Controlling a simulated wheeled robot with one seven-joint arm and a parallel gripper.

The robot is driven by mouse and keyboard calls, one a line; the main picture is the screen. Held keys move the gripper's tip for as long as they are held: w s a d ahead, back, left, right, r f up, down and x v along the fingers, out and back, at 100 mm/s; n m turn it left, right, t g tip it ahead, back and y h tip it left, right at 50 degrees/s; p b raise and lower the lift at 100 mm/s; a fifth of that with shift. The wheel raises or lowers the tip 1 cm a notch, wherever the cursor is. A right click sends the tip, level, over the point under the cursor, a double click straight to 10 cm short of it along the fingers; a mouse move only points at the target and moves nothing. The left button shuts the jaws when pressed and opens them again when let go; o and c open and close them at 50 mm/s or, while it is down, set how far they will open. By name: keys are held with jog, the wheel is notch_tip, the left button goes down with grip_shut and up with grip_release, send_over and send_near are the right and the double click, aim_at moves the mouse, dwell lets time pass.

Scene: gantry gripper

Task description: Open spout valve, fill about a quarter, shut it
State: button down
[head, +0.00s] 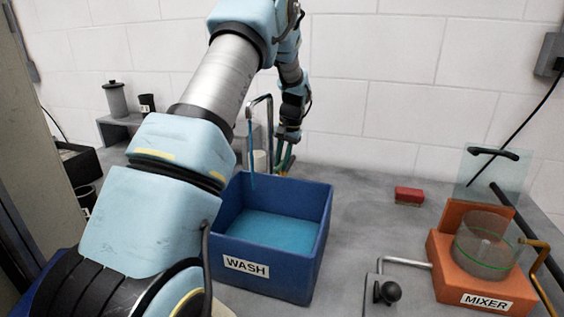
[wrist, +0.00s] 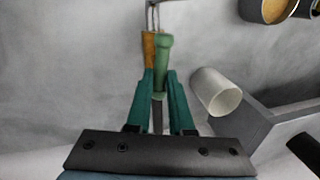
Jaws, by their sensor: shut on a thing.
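A blue bin labelled WASH (head: 318,215) stands on the bench with blue liquid (head: 272,232) in it. A bent metal spout (head: 268,112) rises behind it, and a thin blue stream (head: 251,150) falls from its end into the bin. My gripper (head: 285,166) is behind the bin, beside the spout. In the wrist view my gripper (wrist: 158,88) is shut on a green valve handle (wrist: 164,52), next to a brass-coloured part (wrist: 149,48). My arm hides part of the bench left of the bin.
An orange MIXER unit (head: 447,285) with a clear vessel (head: 486,248) stands at the right. A red block (head: 409,195) lies between it and the bin. A black-knobbed fixture (head: 387,291) is in front. A white cup (wrist: 215,92) stands near the gripper.

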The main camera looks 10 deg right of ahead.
jog(key=shift+n, duration=0.8)
jog(key=shift+a, duration=0.1)
jog(key=c, duration=0.8)
grip_release()
jog(key=r+b, duration=0.1)
jog(key=r, duration=0.2)
jog(key=d+r+b, duration=0.1)
jog(key=r, duration=0.3)
jog(key=d+r+b, duration=0.1)
jog(key=r, duration=0.2)
jog(key=shift+s+r, duration=0.35)
jog(key=shift+s, duration=0.05)
